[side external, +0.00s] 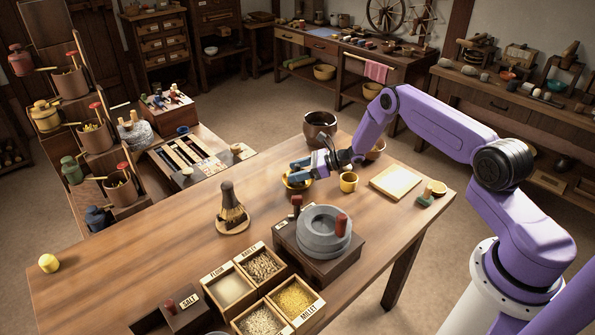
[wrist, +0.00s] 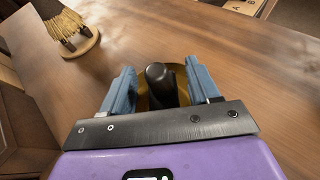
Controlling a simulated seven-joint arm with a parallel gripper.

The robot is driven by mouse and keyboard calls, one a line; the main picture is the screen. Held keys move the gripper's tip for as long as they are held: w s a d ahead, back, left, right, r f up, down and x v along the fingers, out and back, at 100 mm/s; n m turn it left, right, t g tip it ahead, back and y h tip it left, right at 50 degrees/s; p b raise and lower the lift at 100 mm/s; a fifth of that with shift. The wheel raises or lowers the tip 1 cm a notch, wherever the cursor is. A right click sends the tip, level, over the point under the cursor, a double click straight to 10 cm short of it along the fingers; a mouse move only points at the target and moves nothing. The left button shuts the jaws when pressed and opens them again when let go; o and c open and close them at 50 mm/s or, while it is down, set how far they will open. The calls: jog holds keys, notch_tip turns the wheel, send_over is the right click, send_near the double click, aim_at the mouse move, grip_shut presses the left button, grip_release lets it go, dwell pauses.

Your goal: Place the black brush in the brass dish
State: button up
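In the wrist view, the black brush (wrist: 160,85) shows as a rounded dark handle end between my gripper's (wrist: 160,70) two blue fingers. A gap shows on each side of it, so the fingers are open around it. The brass dish (wrist: 182,84) shows behind and below the handle. In the side view, the brass dish (side external: 300,191) stands on the table directly under my gripper (side external: 297,171). The handle appears to be over or in the dish; the brush's lower part is hidden, so I cannot tell how it rests.
A stone quern (side external: 323,232) on a wooden base is in front, beside grain boxes (side external: 262,266).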

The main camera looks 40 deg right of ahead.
jog(key=shift+r, duration=0.15)
jog(key=v, duration=1.2)
jog(key=s+a+r+n+g, duration=0.4)
jog(key=s+a+r+n, duration=0.15)
jog(key=a, duration=0.25)
jog(key=s+a+r+n+g, duration=0.4)
jog(key=a+n, duration=0.2)
jog(key=a, duration=0.1)
jog(key=s+a+r+n+g, duration=0.4)
jog(key=s+a+n, duration=0.1)
jog(key=a, duration=0.3)
jog(key=s+a+r+n+g+h, duration=0.1)
jog(key=s+r+n+h, duration=0.2)
jog(key=s+n, duration=0.3)
jog(key=s+a+r+n+g+h, duration=0.15)
jog(key=s+n, duration=0.25)
jog(key=s, duration=0.5)
jog(key=s+d+r+n+t+h, duration=0.4)
jog(key=s+n, duration=0.6)
jog(key=n, duration=0.3)
jog(key=d+t, duration=0.1)
jog(key=d, duration=0.1)
jog(key=shift+s+d+r, duration=0.2)
jog(key=shift+s+d, duration=0.15)
jog(key=shift+s, duration=0.05)
